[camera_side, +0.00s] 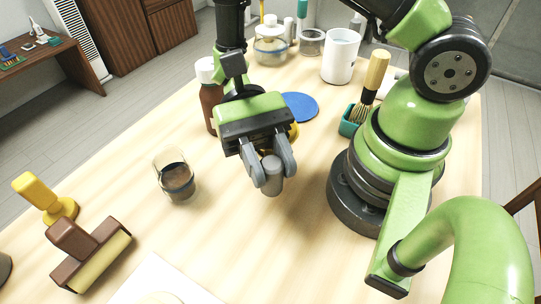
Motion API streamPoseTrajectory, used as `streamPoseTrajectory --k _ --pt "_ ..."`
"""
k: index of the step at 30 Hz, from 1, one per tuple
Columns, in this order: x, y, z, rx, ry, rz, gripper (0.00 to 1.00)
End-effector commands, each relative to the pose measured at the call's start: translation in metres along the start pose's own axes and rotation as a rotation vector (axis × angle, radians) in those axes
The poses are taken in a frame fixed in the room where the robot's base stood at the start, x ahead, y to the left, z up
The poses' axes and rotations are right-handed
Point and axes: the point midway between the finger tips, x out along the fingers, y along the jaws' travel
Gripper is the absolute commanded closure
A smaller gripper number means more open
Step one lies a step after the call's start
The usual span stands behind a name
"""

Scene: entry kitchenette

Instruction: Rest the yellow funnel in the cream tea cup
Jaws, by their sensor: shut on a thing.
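My gripper (272,176) is above the middle of the table, pointing down, with its two grey fingers shut on a short grey cylinder (271,184). A small piece of something yellow (294,131) shows behind the gripper; the rest is hidden, and I cannot tell whether it is the funnel. A yellow piece with a blocky top and a round, flared foot (62,209) lies at the far left; I cannot tell whether it is a funnel.
A glass of dark liquid (176,178) stands left of my gripper. A brown-and-tan block tool (92,255) lies at lower left. Behind are a brown bottle (210,100), blue disc (301,106), white mug (340,57) and a brush (371,80) in a teal holder.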

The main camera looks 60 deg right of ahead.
Motion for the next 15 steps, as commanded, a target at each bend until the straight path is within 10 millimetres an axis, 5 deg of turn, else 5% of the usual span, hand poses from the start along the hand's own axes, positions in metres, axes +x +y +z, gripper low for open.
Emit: streamPoseTrajectory --k 15 --pt "0.0027 0.0000 -0.0101 0.001 0.000 0.000 0.99"
